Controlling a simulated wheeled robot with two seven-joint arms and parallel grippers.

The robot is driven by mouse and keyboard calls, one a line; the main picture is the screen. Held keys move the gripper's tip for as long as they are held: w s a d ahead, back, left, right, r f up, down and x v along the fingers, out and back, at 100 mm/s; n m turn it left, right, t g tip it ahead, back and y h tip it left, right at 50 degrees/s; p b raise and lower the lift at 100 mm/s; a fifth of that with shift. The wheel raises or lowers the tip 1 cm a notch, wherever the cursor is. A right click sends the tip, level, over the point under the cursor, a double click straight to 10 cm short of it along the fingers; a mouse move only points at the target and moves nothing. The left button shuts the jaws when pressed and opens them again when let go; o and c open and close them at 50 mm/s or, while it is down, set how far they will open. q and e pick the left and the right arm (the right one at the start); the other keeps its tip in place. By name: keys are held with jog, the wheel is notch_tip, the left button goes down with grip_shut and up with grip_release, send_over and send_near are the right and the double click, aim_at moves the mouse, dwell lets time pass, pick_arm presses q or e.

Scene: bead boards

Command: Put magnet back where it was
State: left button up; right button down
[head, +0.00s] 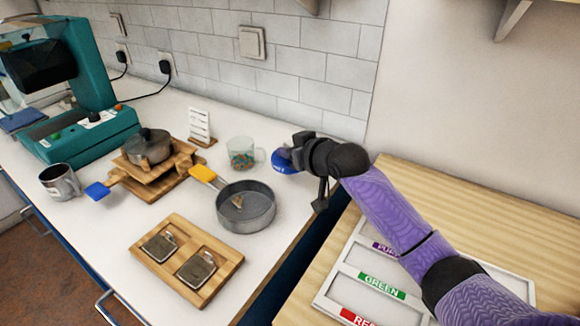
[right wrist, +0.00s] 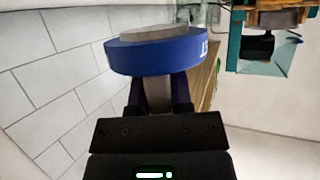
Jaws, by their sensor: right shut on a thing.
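A round blue disc with white lettering, which I take for the magnet, is in my right gripper (head: 298,157). In the head view the disc (head: 283,162) hangs at the gripper's tip, to the right of the glass mug and near the counter's right end. In the right wrist view the disc (right wrist: 155,58) has a grey top, and the dark fingers (right wrist: 160,95) are shut on a grey stem under it. Its lettering is mostly out of sight. My left gripper is in neither view.
The white counter (head: 105,215) holds a glass mug (head: 240,153), a grey pan (head: 246,206), a pot (head: 147,146) on a wooden stand, a wooden board (head: 214,285), a metal cup (head: 60,183) and a teal machine (head: 95,130). A labelled white tray (head: 345,270) lies right, partly behind my arm.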

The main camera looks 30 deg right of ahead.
notch_tip(320, 180, down, 2)
jog(key=shift+f, duration=0.2)
jog(key=shift+r, duration=0.2)
jog(key=shift+f, duration=0.15)
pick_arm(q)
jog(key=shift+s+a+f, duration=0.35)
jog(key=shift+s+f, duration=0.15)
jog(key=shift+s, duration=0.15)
pick_arm(e)
jog(key=shift+f, duration=0.35)
jog(key=shift+f, duration=0.1)
jog(key=c, duration=0.7)
grip_release()
jog(key=shift+s, duration=0.1)
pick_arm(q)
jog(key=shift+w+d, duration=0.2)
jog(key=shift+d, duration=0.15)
pick_arm(e)
jog(key=shift+o, duration=0.8)
jog(key=shift+f, duration=0.1)
